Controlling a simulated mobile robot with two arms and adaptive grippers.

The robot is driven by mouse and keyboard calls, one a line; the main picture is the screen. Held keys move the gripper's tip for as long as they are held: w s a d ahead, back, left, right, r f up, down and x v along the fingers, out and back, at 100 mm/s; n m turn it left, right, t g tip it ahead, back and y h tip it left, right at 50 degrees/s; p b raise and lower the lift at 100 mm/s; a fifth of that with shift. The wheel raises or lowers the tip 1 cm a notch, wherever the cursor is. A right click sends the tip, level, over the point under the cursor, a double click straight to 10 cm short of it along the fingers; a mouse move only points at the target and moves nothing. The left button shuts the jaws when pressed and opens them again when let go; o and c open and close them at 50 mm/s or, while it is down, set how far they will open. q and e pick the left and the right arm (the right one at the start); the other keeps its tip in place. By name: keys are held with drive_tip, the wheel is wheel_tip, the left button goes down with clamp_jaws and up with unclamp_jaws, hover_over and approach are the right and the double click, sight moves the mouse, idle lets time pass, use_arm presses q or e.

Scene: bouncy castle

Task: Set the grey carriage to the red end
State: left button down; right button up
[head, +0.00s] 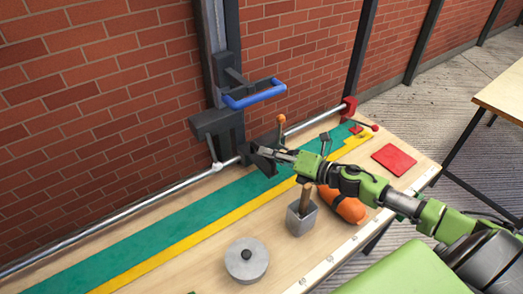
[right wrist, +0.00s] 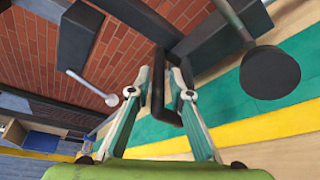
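The grey carriage (head: 263,164) is a dark block on the long metal rail (head: 120,212), in front of a dark upright post. It stands short of the red end (head: 348,110), a red block where the rail stops at the upper right. My right gripper (head: 268,153) reaches in from the right and is at the carriage. In the right wrist view its two fingers (right wrist: 160,75) close in on both sides of a dark bar handle (right wrist: 158,95); contact looks close on both sides. My left gripper is not in view.
A blue handle (head: 253,95) juts from the post above. An orange-knobbed lever (head: 281,122) stands beside the rail. A brick wall is behind.

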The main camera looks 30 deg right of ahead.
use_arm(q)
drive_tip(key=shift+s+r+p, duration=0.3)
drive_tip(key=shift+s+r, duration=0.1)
use_arm(e)
drive_tip(key=shift+x, duration=1.55)
clamp_jaws()
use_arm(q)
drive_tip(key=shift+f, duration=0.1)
use_arm(e)
drive_tip(key=shift+d, duration=0.1)
